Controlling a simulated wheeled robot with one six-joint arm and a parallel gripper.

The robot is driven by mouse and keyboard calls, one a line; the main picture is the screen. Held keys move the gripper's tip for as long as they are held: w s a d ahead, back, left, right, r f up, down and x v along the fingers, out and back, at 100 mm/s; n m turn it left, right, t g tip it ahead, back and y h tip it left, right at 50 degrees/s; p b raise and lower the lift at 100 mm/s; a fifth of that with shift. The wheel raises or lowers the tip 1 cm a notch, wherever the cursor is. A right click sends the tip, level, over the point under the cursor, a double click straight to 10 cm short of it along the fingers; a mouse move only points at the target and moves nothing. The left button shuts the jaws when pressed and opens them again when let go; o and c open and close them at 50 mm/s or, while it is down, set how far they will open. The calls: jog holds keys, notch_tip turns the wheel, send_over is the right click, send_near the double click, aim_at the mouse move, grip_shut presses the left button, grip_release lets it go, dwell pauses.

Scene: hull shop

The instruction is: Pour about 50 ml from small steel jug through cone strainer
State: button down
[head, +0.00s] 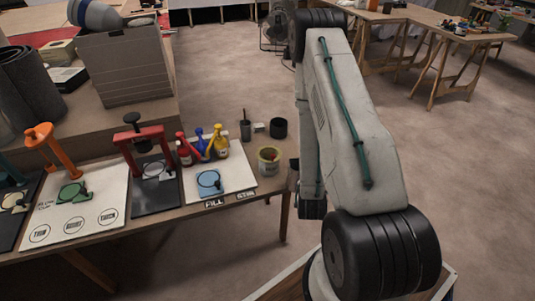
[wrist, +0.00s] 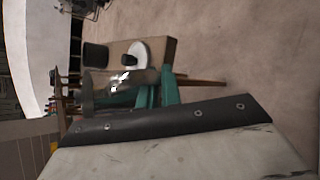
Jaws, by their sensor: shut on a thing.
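In the wrist view, my gripper (wrist: 156,90) shows as teal fingers, shut on a shiny metallic vessel, the small steel jug (wrist: 104,90). The jug appears held off the table; the sideways view does not show its tilt or contents clearly. In the head view, my arm hides the gripper and jug. I cannot pick out a cone strainer for certain in either view. A small yellow-green pot (head: 268,160) stands near the right end of the worktable (head: 273,185) in the head view.
A black cup (head: 278,128) and a dark narrow pot (head: 245,131) stand behind the yellow-green pot. Red, blue and yellow bottles (head: 203,147) stand on a white board (head: 235,182) to the left. A red-framed stand (head: 146,148) is further left. Open floor lies right of the table.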

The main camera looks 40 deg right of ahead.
jog(key=shift+w+a+r+n+g, duration=0.1)
jog(key=shift+w+r+n+g, duration=0.2)
jog(key=shift+r, duration=0.2)
jog(key=shift+w+a+r+n+g, duration=0.1)
jog(key=shift+w+r+n+g, duration=0.1)
jog(key=shift+r+g, duration=0.25)
jog(key=shift+w+a+r+n+g, duration=0.1)
jog(key=shift+w+r+n+g, duration=0.3)
jog(key=shift+w+r+g, duration=0.3)
jog(key=w+a+r+n+g+h+p, duration=0.1)
jog(key=w+r+n+g, duration=0.1)
jog(key=r, duration=0.4)
jog(key=w+r+n+g+h+p, duration=0.1)
jog(key=w+r+n+g, duration=0.1)
jog(key=w+r+g, duration=0.2)
jog(key=shift+w+a+r+g+h, duration=0.2)
jog(key=shift+a+r+g+h, duration=0.25)
jog(key=shift+r, duration=1.1)
jog(key=shift+d, duration=0.1)
jog(key=shift+w, duration=0.15)
jog(key=shift+w+a+r+n+g+p, duration=0.2)
jog(key=shift+w+r+n+g, duration=0.15)
jog(key=shift+w, duration=0.25)
jog(key=shift+w+a+r+n+g+p, duration=0.15)
jog(key=shift+w+r+n+g, duration=0.2)
jog(key=shift+w, duration=0.25)
